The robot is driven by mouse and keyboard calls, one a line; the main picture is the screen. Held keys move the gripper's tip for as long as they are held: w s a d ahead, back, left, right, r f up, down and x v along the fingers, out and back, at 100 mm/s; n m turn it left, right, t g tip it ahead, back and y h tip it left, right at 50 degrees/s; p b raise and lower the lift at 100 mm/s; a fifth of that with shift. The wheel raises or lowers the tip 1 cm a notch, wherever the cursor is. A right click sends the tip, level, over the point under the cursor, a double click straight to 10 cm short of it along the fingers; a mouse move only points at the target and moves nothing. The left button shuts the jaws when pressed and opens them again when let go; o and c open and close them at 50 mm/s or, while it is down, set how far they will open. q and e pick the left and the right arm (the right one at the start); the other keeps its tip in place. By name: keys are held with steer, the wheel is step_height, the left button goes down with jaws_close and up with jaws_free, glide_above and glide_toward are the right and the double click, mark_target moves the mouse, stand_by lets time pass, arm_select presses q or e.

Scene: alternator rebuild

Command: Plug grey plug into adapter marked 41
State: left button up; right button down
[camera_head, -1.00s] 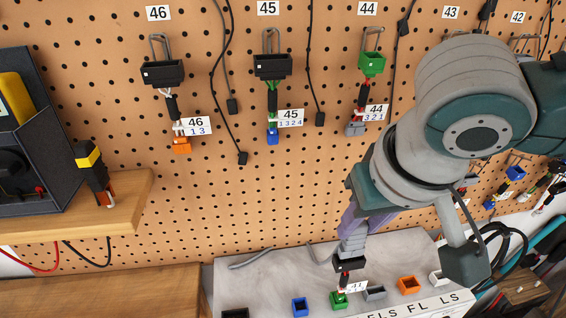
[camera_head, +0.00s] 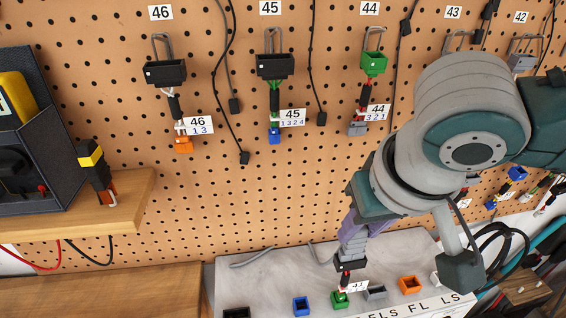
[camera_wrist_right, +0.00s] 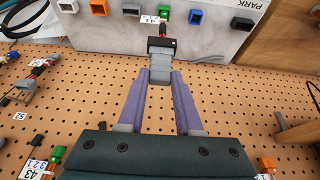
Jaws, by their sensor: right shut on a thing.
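My right gripper (camera_wrist_right: 160,88) has purple fingers, closed on the grey plug (camera_wrist_right: 160,67), a ribbed grey block. In the head view the grey plug (camera_head: 352,243) is upright, directly above the black housing (camera_head: 350,265) of the adapter marked 41. The plug's lower end meets the housing; I cannot tell how deep it sits. The black housing also shows in the right wrist view (camera_wrist_right: 162,44). Below it are red wires, the 41 tag (camera_head: 357,286) and the green socket (camera_head: 339,299) of the panel, where the adapter stands. My left gripper is out of view.
The grey panel (camera_head: 260,275) carries a row of sockets: blue (camera_head: 301,306), grey (camera_head: 375,293), orange (camera_head: 409,285) and others. Adapters 46 (camera_head: 165,72), 45 (camera_head: 274,66) and 44 (camera_head: 373,63) hang on the pegboard. A wooden shelf (camera_head: 130,195) is at left.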

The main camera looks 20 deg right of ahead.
steer(key=shift+f, duration=0.25)
stand_by(0.5)
steer(key=c, duration=0.5)
jaws_free()
steer(key=shift+r, duration=0.1)
steer(key=p+v, duration=0.1)
steer(key=v, duration=0.8)
steer(key=shift+s+r, duration=0.2)
steer(key=shift+r, duration=0.15)
